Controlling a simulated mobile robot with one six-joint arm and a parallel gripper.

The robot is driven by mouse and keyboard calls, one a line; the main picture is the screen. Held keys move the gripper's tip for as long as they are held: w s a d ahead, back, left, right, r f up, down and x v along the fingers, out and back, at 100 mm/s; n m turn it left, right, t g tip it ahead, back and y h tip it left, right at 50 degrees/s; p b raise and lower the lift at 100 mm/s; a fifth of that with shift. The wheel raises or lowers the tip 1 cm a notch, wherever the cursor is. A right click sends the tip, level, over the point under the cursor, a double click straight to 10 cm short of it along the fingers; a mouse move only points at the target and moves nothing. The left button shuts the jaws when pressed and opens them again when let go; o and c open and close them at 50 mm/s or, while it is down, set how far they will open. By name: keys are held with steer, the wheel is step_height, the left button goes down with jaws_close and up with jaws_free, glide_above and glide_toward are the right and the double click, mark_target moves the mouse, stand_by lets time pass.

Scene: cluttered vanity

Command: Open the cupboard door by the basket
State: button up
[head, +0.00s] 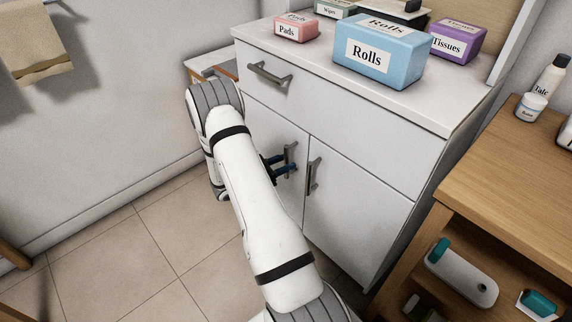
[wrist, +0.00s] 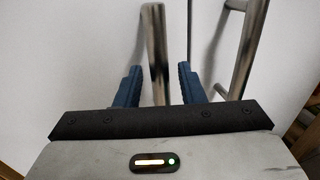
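The white cupboard (head: 350,205) has two lower doors under a drawer. The left door (head: 272,130) has an upright metal handle (head: 291,155), and the right door (head: 355,215) has its own handle (head: 313,176). Both doors look shut. My gripper (head: 284,168) is at the left door's handle. In the wrist view, my gripper's blue fingers (wrist: 160,80) are apart, with the left door's handle (wrist: 155,45) between them, nearer the left finger. The right door's handle (wrist: 245,50) stands outside the right finger. I cannot make out a basket in either view.
A blue Rolls box (head: 375,55), a pink Pads box (head: 290,27) and a purple Tissues box (head: 458,40) stand on the cupboard top. A wooden shelf unit (head: 505,185) stands close on the right.

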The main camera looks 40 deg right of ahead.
steer(key=shift+d, duration=0.5)
steer(key=shift+c, duration=0.3)
jaws_close()
